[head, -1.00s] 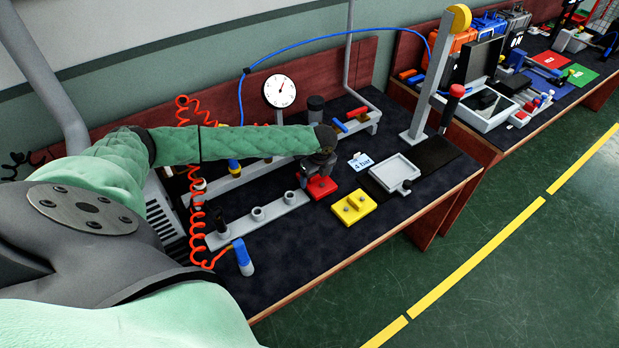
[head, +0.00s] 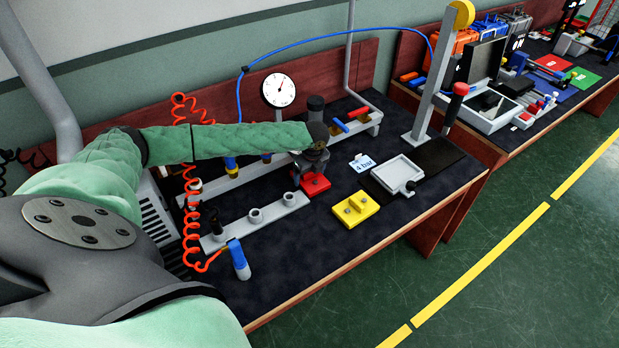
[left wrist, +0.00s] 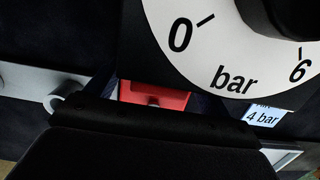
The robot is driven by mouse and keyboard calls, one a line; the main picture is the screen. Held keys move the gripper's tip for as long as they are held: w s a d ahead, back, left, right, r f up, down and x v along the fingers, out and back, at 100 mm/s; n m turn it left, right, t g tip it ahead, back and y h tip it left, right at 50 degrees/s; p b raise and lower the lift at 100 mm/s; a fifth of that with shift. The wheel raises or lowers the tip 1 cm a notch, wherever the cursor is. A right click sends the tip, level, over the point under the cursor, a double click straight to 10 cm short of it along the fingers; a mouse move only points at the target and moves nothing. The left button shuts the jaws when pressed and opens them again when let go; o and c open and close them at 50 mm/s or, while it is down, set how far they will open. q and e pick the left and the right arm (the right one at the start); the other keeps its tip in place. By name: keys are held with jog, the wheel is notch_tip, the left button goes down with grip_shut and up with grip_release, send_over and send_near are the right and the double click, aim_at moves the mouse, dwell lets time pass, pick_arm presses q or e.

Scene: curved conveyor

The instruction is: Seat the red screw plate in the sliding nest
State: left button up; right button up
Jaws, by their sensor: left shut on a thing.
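The red screw plate (head: 316,187) is under my left gripper (head: 311,172) in the head view, near the middle of the table. The gripper is shut on it and hides its upper part. I cannot tell whether the plate touches the table. Part of its red face shows in the left wrist view (left wrist: 153,96), just beyond the dark jaws. The sliding nest (head: 383,181), a pale grey tray with a small dark knob at its front right, lies to the right of the plate and appears empty. My right gripper is not in view.
A yellow plate (head: 343,218) with two studs lies in front, between plate and nest. A "4 bar" card (head: 362,163) stands behind. A grey rail with sockets (head: 276,210) is left. The pressure gauge (head: 279,90) looms large in the left wrist view (left wrist: 235,45). A grey post (head: 432,90) rises behind the nest.

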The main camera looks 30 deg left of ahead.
pick_arm(q)
jog(key=shift+f, duration=0.1)
dwell(0.3)
jog(key=o, duration=1)
jog(key=shift+o, duration=0.2)
